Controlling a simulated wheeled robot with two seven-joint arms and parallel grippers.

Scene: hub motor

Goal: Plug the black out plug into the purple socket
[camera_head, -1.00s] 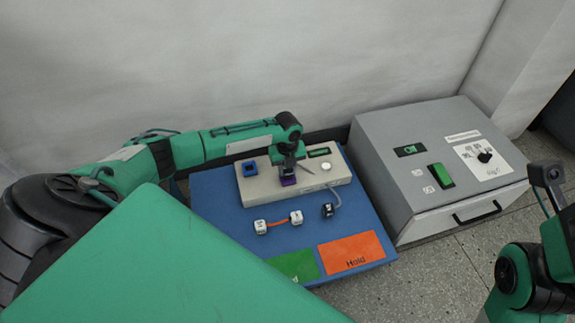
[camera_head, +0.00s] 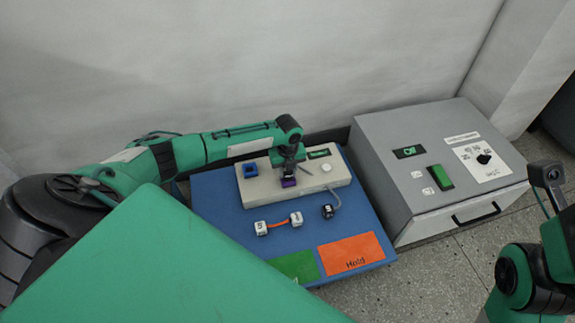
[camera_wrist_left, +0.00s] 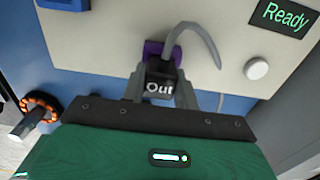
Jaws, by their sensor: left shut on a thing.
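My left gripper (camera_wrist_left: 160,95) is shut on the black out plug (camera_wrist_left: 161,86), whose face reads "Out" in the left wrist view. The plug sits right over the purple socket (camera_wrist_left: 152,49), which shows just behind it on the beige box. I cannot tell how deep the plug is in the socket. In the head view my left gripper (camera_head: 287,164) points down at the box, with the purple socket (camera_head: 289,183) showing below it. My right arm is at the right edge; I cannot make out its fingers.
The beige box (camera_head: 255,190) has a blue socket (camera_head: 250,170), a white button (camera_head: 327,168) and a "Ready" display (camera_wrist_left: 285,17). A grey machine (camera_head: 400,190) stands right.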

